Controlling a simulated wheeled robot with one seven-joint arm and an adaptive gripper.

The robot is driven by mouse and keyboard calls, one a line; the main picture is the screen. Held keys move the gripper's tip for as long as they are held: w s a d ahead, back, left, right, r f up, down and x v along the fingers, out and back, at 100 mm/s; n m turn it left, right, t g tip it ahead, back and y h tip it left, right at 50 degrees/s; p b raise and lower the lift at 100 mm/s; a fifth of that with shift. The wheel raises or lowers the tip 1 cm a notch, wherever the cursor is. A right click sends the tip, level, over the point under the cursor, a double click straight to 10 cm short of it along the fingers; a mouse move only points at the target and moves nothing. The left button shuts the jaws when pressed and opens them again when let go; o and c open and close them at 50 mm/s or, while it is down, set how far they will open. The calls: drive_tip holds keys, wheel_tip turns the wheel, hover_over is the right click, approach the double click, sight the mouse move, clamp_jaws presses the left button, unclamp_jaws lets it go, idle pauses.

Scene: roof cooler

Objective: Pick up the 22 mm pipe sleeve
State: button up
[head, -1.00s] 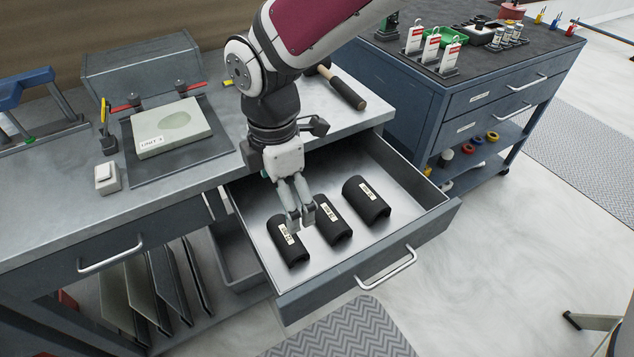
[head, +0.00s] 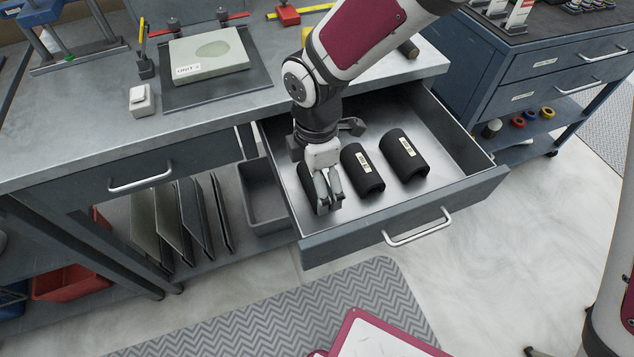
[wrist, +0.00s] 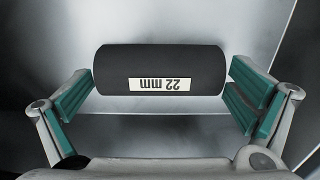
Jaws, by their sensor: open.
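The 22 mm pipe sleeve (wrist: 160,60) is a black cylinder with a white label reading "22 mm", upside down in the wrist view. It lies in the open drawer. In the head view this leftmost sleeve (head: 306,184) is mostly hidden behind my gripper (head: 330,208). My gripper, also in the wrist view (wrist: 160,100), is open, with its green-padded fingers at either end of the sleeve. A small part of each finger seems close to the sleeve's ends; I cannot tell whether they touch.
Two more black labelled sleeves lie to the right, a middle one (head: 362,172) and a larger one (head: 404,158). The drawer's front wall (head: 410,215) and side walls surround them. The workbench top (head: 90,130) stands above the drawer. The drawer's right part is bare.

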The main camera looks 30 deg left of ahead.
drive_tip(key=c, duration=0.7)
